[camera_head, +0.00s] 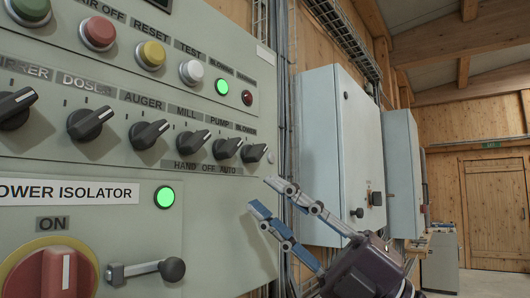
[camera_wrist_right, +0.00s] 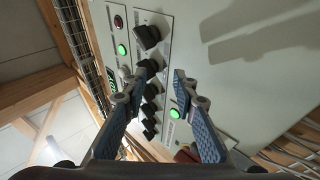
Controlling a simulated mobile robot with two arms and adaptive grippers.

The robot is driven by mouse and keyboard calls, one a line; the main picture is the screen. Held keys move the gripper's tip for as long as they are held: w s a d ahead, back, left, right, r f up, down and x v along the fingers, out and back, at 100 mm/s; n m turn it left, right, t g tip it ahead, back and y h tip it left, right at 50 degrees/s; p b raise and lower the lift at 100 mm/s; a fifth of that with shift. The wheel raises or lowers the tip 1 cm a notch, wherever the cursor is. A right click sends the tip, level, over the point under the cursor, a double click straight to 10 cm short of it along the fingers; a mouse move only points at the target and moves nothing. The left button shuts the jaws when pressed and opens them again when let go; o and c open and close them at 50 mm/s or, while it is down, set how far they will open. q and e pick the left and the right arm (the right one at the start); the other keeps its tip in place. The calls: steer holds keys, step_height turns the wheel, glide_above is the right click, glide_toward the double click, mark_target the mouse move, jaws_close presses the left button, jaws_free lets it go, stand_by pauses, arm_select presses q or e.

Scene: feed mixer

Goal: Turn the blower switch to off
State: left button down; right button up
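The blower switch (camera_head: 254,152) is the rightmost black knob in the row on the grey-green control panel (camera_head: 225,262). Its pointer tilts up and to the right. In the right wrist view the blower switch (camera_wrist_right: 147,37) is the top knob of the row. My right gripper (camera_head: 262,195) is open and empty, below and slightly right of the switch, apart from it. In the right wrist view its two blue-padded fingers (camera_wrist_right: 158,78) are spread in front of the panel. My left gripper is not in view.
The pump knob (camera_head: 227,149) sits close left of the blower switch, with several more knobs beyond. Lamps and push buttons are above. A lit green lamp (camera_head: 164,197) and the red isolator handle (camera_head: 52,275) are below. A grey cabinet (camera_head: 338,140) stands to the right.

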mark_target(263, 152)
step_height(263, 152, up, 4)
steer(key=s+a+f+n+g+h, duration=0.1)
steer(key=s+a+n+g+h, duration=0.1)
steer(key=n+h, duration=0.3)
steer(key=w+d+r+m+t+h, duration=0.1)
steer(key=d+r+m+t+h, duration=0.1)
steer(key=d+r+t+h, duration=0.4)
steer(key=shift+g+y, duration=0.3)
steer(key=shift+y, duration=0.1)
steer(key=p+x, duration=0.1)
steer(key=x, duration=0.1)
steer(key=p+x, duration=0.1)
steer(key=x, duration=0.1)
steer(key=f+p+x, duration=0.1)
steer(key=x, duration=0.1)
steer(key=shift+w, duration=0.5)
steer(key=shift+w+a+f, duration=0.15)
steer(key=shift+a, duration=0.15)
steer(key=shift+c, duration=0.6)
jaws_close()
